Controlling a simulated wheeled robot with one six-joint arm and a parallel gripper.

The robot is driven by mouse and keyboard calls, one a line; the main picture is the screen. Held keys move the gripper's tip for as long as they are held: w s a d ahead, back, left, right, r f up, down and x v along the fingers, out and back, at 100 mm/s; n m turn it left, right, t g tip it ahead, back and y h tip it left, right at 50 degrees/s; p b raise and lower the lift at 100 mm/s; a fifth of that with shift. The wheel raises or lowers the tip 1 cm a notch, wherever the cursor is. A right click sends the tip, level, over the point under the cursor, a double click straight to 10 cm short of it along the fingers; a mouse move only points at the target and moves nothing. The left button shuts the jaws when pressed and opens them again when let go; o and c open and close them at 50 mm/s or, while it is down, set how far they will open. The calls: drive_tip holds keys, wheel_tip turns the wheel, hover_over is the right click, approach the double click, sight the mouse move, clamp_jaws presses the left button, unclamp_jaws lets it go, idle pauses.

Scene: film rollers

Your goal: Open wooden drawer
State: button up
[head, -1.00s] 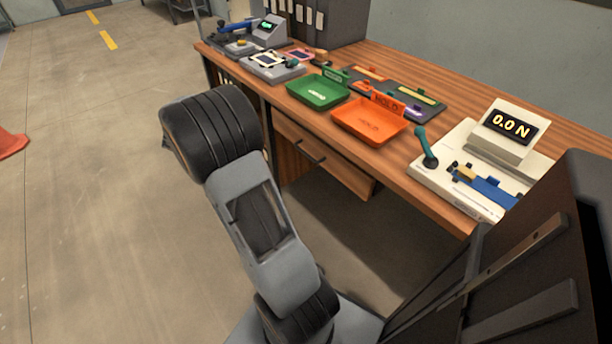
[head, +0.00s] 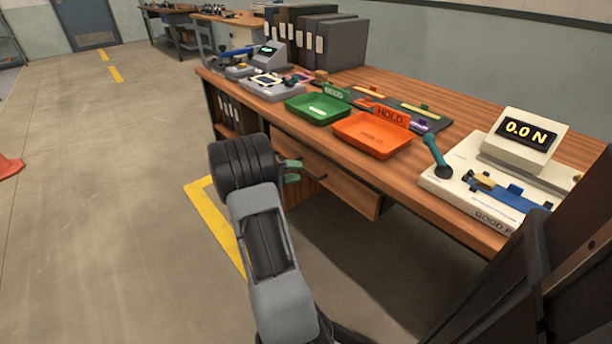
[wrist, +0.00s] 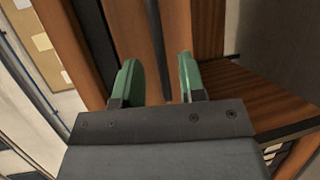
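The wooden drawer (head: 345,190) sits under the desktop in the head view, with a dark bar handle (head: 316,177) on its front. It looks closed. My gripper (head: 292,170) shows green fingertips beside my dark wrist, close to the left end of the handle. In the wrist view my gripper (wrist: 160,80) has its two green fingers apart, pointing at brown wood. A dark narrow strip runs between the fingers; I cannot tell whether it is the handle or a gap. Contact with the handle cannot be made out.
The wooden desk (head: 460,218) carries a green tray (head: 318,110), an orange tray (head: 372,137) and a force gauge (head: 515,145) reading 0.0 N. Open floor lies to the left, with a yellow line (head: 215,215) and an orange cone (head: 8,167).

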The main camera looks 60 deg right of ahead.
sight(306, 170)
drive_tip(key=shift+b+x, duration=0.4)
drive_tip(key=shift+x, duration=1.55)
drive_tip(key=shift+c, duration=0.3)
clamp_jaws()
